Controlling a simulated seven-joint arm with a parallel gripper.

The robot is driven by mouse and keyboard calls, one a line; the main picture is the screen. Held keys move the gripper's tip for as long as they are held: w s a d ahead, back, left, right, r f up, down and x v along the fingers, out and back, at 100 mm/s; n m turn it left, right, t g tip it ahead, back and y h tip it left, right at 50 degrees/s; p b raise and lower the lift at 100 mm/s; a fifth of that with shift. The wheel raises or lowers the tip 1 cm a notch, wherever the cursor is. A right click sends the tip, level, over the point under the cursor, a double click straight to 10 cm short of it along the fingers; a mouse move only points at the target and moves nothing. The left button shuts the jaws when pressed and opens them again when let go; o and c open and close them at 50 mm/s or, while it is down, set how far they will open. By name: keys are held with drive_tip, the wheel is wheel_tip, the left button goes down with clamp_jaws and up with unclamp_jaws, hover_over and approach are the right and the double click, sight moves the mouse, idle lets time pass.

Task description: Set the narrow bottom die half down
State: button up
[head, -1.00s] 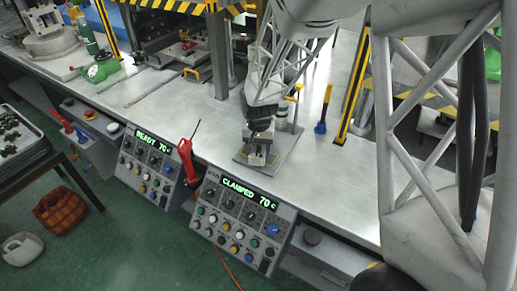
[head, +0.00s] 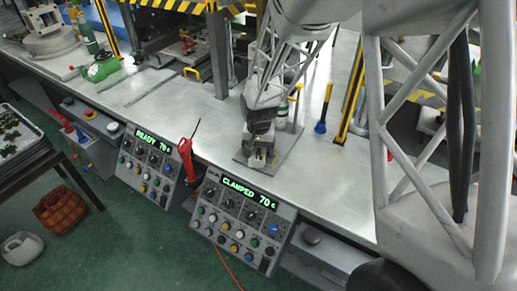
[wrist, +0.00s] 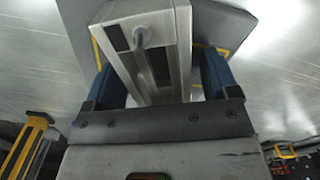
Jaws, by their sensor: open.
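The narrow bottom die half (wrist: 150,50) is a pale metal block with dark recesses and a round pin or hole on its face. In the wrist view it lies between the two blue fingers of my gripper (wrist: 158,82). My gripper is open around it, with a finger on each side. In the head view my gripper (head: 260,146) points down over the grey plate (head: 286,152) on the bench, and the die half (head: 257,160) shows just under it. The gripper hides much of the block, and I cannot tell how its underside meets the plate.
The steel bench (head: 330,165) is clear to the right of the plate. A blue-based yellow-handled tool (head: 322,120) stands behind it on the right. A control panel reading CLAMPED 70 (head: 240,220) is in front, with a red-handled tool (head: 187,158) to the left.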

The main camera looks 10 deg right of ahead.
drive_tip(key=shift+r, duration=0.1)
wheel_tip(320, 180, up, 12)
idle(0.8)
drive_tip(key=shift+r, duration=0.1)
idle(0.4)
drive_tip(key=s+d+r+n+t, duration=0.1)
drive_tip(key=s+r, duration=0.3)
drive_tip(key=s, duration=0.5)
drive_tip(key=s+d+r+n, duration=0.1)
drive_tip(key=s+r, duration=0.3)
drive_tip(key=s, duration=0.6)
drive_tip(key=s+d+r+n+t, duration=0.1)
drive_tip(key=s+r, duration=0.3)
drive_tip(key=s, duration=0.5)
drive_tip(key=shift+s+r+n+t, duration=0.3)
drive_tip(key=shift+s+r+n, duration=0.05)
drive_tip(key=shift+r+n, duration=0.05)
